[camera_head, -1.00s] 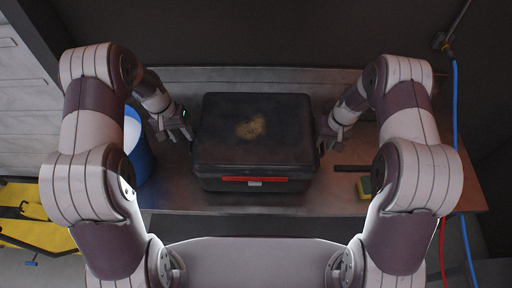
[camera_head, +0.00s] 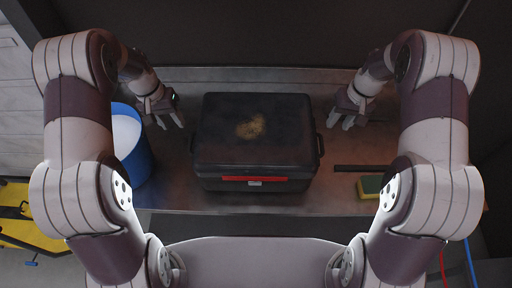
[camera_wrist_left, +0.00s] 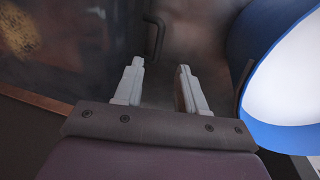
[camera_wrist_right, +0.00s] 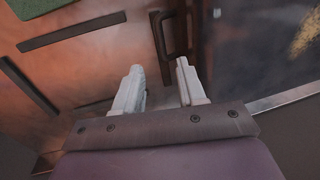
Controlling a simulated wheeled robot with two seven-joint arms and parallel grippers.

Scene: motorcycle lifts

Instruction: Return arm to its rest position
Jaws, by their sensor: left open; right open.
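My left gripper (camera_head: 174,122) is open and empty, apart from the left side of a black case (camera_head: 290,145). In the left wrist view, its two fingers (camera_wrist_left: 160,80) are spread, with the case's dark side handle (camera_wrist_left: 154,35) beyond them. My right gripper (camera_head: 341,124) is open and empty, to the right of the case. In the right wrist view, its spread fingers (camera_wrist_right: 158,80) have the other side handle (camera_wrist_right: 172,35) beyond them. The closed case has a red strip on its front and a tan patch on its lid.
The case stands on a metal-topped workbench (camera_head: 250,203). A blue bucket (camera_head: 140,155) with a white top stands at left. A yellow-green sponge (camera_head: 370,186) and a dark bar (camera_head: 360,168) lie at right. A yellow lift part (camera_head: 30,228) is on the floor at lower left.

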